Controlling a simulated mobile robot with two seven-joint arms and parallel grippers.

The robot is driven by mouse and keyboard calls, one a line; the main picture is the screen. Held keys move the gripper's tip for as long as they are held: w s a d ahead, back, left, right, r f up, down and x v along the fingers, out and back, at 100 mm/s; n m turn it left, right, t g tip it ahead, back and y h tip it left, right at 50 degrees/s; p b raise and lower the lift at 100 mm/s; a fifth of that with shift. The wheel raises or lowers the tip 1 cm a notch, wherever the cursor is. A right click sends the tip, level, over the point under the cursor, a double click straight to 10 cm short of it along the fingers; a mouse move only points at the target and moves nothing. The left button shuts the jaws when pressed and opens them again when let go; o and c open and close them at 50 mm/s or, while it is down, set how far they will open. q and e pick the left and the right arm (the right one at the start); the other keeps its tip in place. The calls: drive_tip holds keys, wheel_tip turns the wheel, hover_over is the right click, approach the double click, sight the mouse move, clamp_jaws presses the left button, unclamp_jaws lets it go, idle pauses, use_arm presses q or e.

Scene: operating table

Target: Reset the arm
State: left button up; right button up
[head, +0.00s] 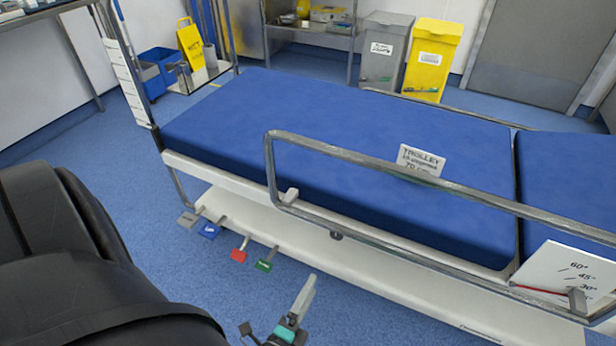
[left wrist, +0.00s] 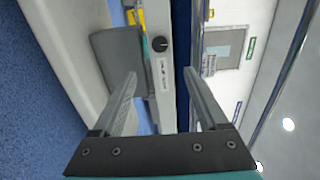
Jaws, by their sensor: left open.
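My left gripper (head: 300,302) is low in the head view, at the bottom edge, in front of the near side of the trolley bed. In the left wrist view the left gripper (left wrist: 163,84) has two grey fingers spread apart with nothing held between them. Most of the left arm is out of the picture. My right gripper is not in view.
A trolley with a blue mattress (head: 300,125) and raised metal side rail (head: 345,152) fills the middle. Coloured pedals, including a red one (head: 239,255), stick out below. A yellow bin (head: 430,60) and grey bin (head: 382,55) stand behind. Blue floor is free at left.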

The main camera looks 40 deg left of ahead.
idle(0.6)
